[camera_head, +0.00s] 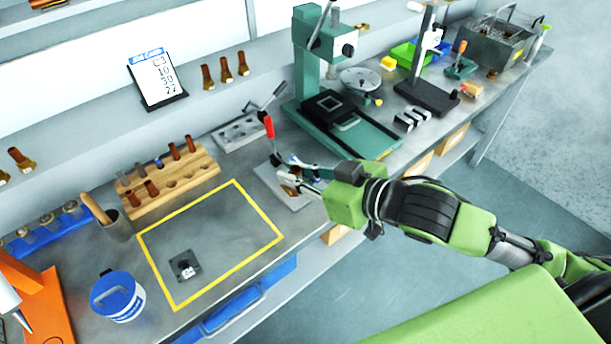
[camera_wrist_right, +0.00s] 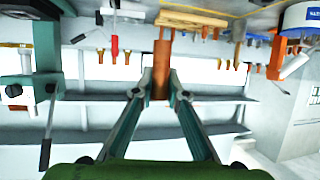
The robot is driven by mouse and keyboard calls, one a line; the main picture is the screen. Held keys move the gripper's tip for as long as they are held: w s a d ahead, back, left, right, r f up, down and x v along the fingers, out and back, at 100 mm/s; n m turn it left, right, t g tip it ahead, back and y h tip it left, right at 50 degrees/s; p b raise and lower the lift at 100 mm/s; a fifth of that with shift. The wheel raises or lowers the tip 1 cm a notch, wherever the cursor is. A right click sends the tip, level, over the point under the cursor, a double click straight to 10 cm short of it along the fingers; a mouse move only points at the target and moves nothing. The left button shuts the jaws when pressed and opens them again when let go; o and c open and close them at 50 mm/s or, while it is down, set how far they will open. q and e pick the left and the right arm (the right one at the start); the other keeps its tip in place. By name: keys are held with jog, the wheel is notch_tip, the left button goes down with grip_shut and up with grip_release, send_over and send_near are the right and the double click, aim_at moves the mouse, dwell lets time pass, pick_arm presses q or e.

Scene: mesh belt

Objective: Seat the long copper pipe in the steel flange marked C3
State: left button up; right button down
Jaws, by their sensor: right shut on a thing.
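My right gripper (camera_head: 292,178) is over the grey clamp plate at the bench's front edge, right of the yellow outline. In the right wrist view its two fingers (camera_wrist_right: 160,88) are closed on a copper pipe (camera_wrist_right: 161,62), which stands out past the fingertips. In the head view the gripper mostly hides this pipe. A dark square steel flange (camera_head: 185,266) with a small white label lies inside the yellow outline, apart from the gripper. Its label is too small to read. My left gripper is not in view.
A wooden rack (camera_head: 168,180) with several copper pieces stands behind the yellow outline (camera_head: 209,200). A blue-and-white tub (camera_head: 118,297) stands left of the flange. A red-handled toggle clamp (camera_head: 269,128) and a green press (camera_head: 335,122) are near the gripper. The outlined area is otherwise clear.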

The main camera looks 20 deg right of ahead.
jog(key=w+d+f+b, duration=0.1)
jog(key=w+f, duration=0.2)
jog(key=w, duration=0.1)
jog(key=w+d+f+b, duration=0.1)
jog(key=w+f, duration=0.2)
jog(key=w, duration=0.1)
jog(key=w+d+f+b, duration=0.1)
jog(key=w+d+f, duration=0.1)
jog(key=w+f, duration=0.1)
jog(key=shift+w, duration=0.45)
notch_tip(320, 180, down, 3)
jog(key=shift+w+f+p, duration=0.1)
jog(key=shift+w+p, duration=0.05)
jog(key=shift+p, duration=0.15)
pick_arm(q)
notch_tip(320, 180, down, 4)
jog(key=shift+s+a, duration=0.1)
pick_arm(e)
jog(key=shift+f, duration=0.2)
